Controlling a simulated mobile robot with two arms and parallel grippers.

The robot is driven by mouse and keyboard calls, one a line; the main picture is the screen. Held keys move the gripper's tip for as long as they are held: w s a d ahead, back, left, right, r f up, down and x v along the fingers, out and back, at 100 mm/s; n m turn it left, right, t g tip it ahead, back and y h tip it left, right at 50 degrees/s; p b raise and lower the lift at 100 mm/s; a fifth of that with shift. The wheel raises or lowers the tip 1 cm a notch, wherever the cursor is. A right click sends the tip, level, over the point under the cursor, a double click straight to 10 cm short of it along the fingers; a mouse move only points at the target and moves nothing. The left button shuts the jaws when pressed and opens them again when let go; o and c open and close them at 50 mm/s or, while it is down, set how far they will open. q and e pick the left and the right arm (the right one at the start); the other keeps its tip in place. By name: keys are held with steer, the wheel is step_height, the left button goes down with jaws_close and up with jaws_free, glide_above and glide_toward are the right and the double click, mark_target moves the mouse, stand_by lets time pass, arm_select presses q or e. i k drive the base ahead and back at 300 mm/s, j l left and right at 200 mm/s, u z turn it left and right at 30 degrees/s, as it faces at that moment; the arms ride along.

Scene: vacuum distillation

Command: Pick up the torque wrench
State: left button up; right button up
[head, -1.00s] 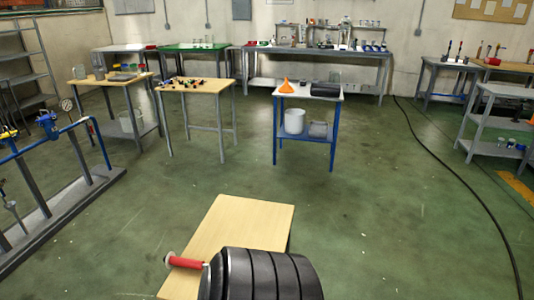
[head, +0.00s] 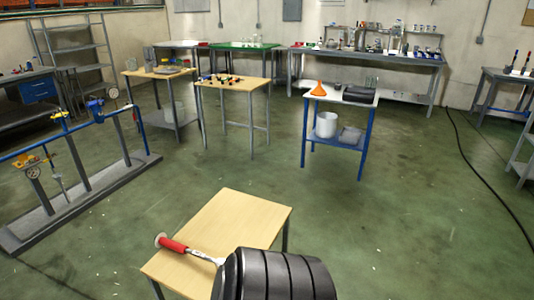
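The torque wrench (head: 178,246) has a red grip, a pale round end and a bright metal shaft. It lies at the left edge of the near wooden-topped table (head: 235,215), with its pale end at or just past that edge. The shaft runs right and goes out of sight behind a large black ribbed shape at the bottom of the picture, so its other end is hidden. Neither of my grippers can be made out in the head view.
A blue-legged stand (head: 317,94) with an orange funnel (head: 319,89) and a white bucket (head: 326,125) stands beyond. A pipe rig (head: 72,160) on a grey base is at left. A black cable (head: 480,165) lies at right. Open green floor surrounds the near table.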

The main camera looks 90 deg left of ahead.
mark_target(161, 240)
steer(key=i+u, duration=0.15)
steer(key=u, duration=0.3)
steer(key=i+u, duration=0.1)
steer(key=u, duration=0.3)
steer(key=i+u, duration=0.15)
steer(key=u, duration=0.3)
steer(key=i+l+u, duration=0.1)
steer(key=u, duration=0.3)
steer(key=i+u, duration=0.1)
steer(key=u, duration=0.4)
steer(key=i+l+u, duration=0.1)
steer(key=u, duration=0.4)
steer(key=i+l+u, duration=0.1)
steer(key=u, duration=0.4)
steer(key=l+u, duration=0.2)
steer(key=u, duration=0.3)
steer(key=i+l+u, duration=0.1)
steer(key=u, duration=0.4)
steer(key=l, duration=0.1)
